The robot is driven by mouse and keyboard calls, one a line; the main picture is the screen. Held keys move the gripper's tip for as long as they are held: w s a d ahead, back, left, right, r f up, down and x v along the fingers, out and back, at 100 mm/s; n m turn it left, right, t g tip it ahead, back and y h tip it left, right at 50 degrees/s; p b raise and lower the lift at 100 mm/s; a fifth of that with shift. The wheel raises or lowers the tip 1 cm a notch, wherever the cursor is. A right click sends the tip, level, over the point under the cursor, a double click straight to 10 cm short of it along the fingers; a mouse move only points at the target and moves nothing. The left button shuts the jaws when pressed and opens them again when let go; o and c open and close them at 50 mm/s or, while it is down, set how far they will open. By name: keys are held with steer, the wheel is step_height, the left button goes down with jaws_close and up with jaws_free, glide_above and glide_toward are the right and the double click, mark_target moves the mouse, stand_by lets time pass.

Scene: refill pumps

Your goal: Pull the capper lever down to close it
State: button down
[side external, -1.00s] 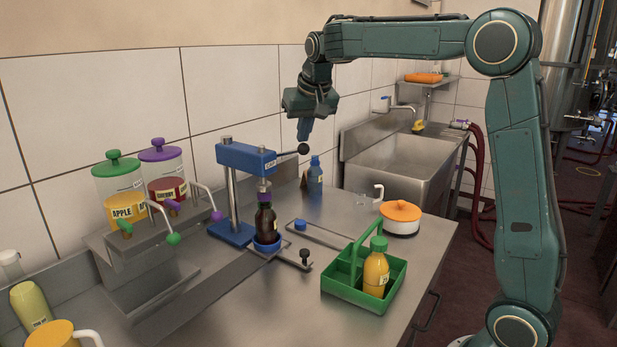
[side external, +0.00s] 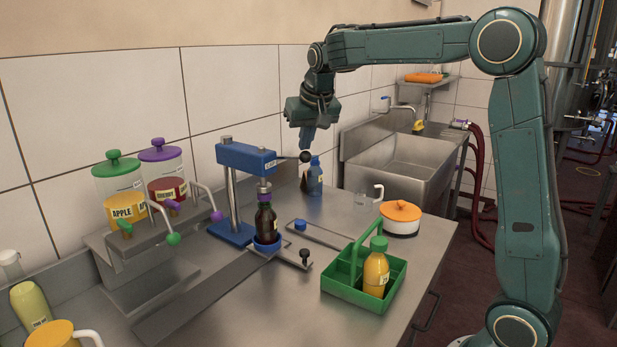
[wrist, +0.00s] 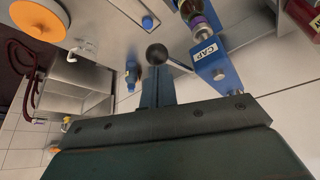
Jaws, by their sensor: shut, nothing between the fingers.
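The blue capper (side external: 247,158) stands on the counter, with its lever (side external: 289,157) reaching out to the right and ending in a black ball knob (side external: 305,157). The lever is roughly level, dipping slightly at the knob. A dark bottle (side external: 266,222) with a purple cap stands upright under the capper head. My gripper (side external: 307,140) is shut and empty, pointing down, with its tips just above or touching the knob; contact is not clear. In the wrist view the knob (wrist: 156,54) shows just beyond the tips of my shut fingers (wrist: 157,85), beside the CAP label (wrist: 207,50).
A blue bottle (side external: 314,178) stands behind the knob. A green carrier (side external: 338,290) holds an orange bottle (side external: 376,270). A white pot with an orange lid (side external: 401,210) and a glass mug stand to the right. Juice dispensers (side external: 125,204) stand left. Counter space right of the capper is partly clear.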

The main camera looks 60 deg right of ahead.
mark_target(308, 154)
steer(key=shift+f, duration=0.3)
steer(key=shift+s+f, duration=0.15)
steer(key=shift+f, duration=0.7)
stand_by(0.4)
steer(key=shift+f, duration=1.8)
steer(key=shift+r, duration=0.1)
